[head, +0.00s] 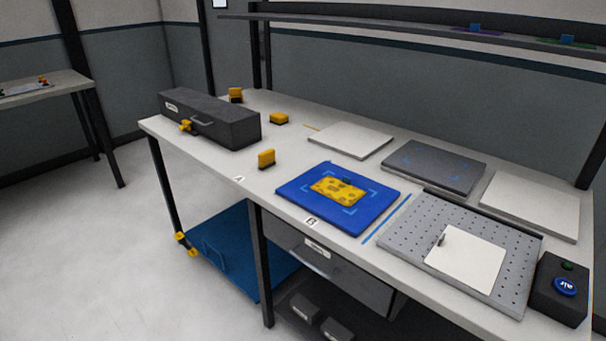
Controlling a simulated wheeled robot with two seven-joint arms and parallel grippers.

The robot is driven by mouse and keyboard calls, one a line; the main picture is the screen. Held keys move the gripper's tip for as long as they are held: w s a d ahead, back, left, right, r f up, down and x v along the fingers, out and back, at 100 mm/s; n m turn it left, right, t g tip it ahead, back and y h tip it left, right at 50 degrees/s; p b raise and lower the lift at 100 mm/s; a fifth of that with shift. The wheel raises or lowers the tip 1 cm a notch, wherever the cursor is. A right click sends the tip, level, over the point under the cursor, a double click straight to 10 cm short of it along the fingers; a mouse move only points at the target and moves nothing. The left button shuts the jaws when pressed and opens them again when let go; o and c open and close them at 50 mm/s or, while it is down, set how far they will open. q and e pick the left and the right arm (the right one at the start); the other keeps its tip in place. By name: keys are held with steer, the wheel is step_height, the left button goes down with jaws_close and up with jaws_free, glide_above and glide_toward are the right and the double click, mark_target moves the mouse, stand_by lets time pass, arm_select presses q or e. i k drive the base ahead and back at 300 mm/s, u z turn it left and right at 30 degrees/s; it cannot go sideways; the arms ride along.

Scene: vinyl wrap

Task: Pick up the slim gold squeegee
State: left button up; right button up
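Neither of my grippers is in view. Three small gold-yellow pieces are on the workbench near the dark box, and I cannot tell which is the slim gold squeegee. One upright piece (266,158) stands near the front edge, right of the box. A flatter block (279,118) lies behind it. A third piece (235,95) stands at the back, behind the box.
The workbench (240,162) holds a dark handled box (222,118), a blue mat (293,193) with a yellow patterned piece (338,191), a white panel (350,140), a grey panel (433,166), a perforated plate (405,237) and a button box (559,290). A shelf (400,31) runs above.

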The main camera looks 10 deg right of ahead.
mark_target(266, 159)
steer(key=u, duration=1.15)
steer(key=i, duration=2.85)
steer(key=z, duration=3.3)
